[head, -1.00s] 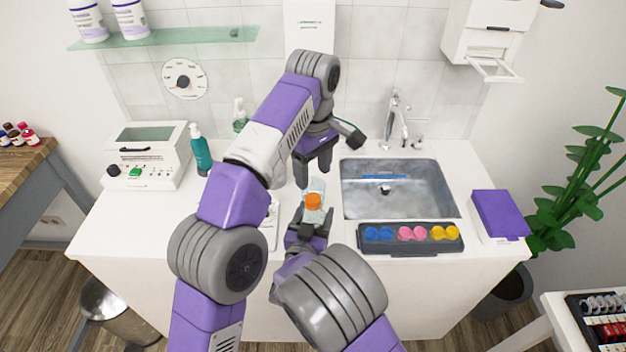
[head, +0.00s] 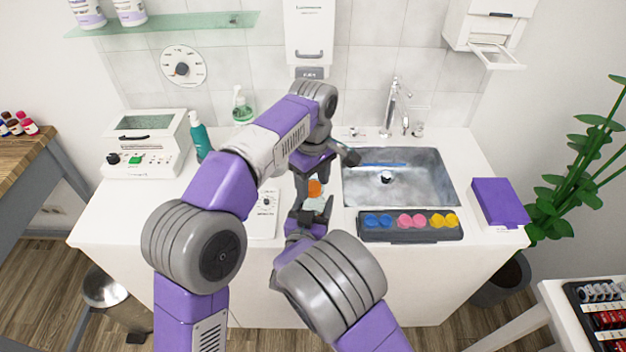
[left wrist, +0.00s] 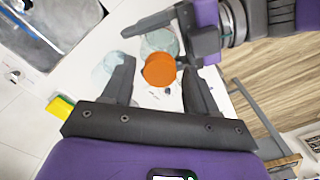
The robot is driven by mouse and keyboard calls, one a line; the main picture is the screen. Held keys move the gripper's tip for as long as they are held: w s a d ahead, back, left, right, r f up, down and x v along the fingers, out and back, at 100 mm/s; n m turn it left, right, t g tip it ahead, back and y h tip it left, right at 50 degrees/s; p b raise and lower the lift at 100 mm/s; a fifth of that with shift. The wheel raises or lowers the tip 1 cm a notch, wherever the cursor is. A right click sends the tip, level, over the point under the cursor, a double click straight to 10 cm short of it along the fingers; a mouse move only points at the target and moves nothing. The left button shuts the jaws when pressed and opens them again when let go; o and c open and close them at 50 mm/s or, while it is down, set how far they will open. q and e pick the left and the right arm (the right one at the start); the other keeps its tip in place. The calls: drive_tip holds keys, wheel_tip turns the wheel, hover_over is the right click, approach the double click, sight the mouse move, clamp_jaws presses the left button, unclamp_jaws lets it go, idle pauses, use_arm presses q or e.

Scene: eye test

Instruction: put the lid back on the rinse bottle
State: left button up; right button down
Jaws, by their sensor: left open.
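The orange lid (head: 315,188) is at the top of the pale, clear rinse bottle (head: 314,205). I cannot tell whether it is seated. In the left wrist view the lid (left wrist: 159,70) shows as a round disc between the open fingers of my left gripper (left wrist: 158,85), with gaps on both sides. In the head view the left gripper (head: 307,188) points down around the lid and partly hides it. My right gripper (head: 311,217) is closed around the bottle's body, above the counter's front part. The bottle (left wrist: 160,42) also shows behind the lid in the left wrist view.
The sink (head: 400,180) is right of the grippers. A dark tray of coloured cups (head: 410,233) and a purple box (head: 499,203) lie in front and to the right. A white card (head: 264,215) lies left. A teal bottle (head: 200,137) stands beside a white machine (head: 148,145).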

use_arm(q)
clamp_jaws()
drive_tip(key=m, duration=0.5)
drive_tip(key=shift+m, duration=0.4)
drive_tip(key=m, duration=1.5)
drive_tip(key=shift+o, duration=0.7)
unclamp_jaws()
drive_tip(key=shift+r, duration=3.75)
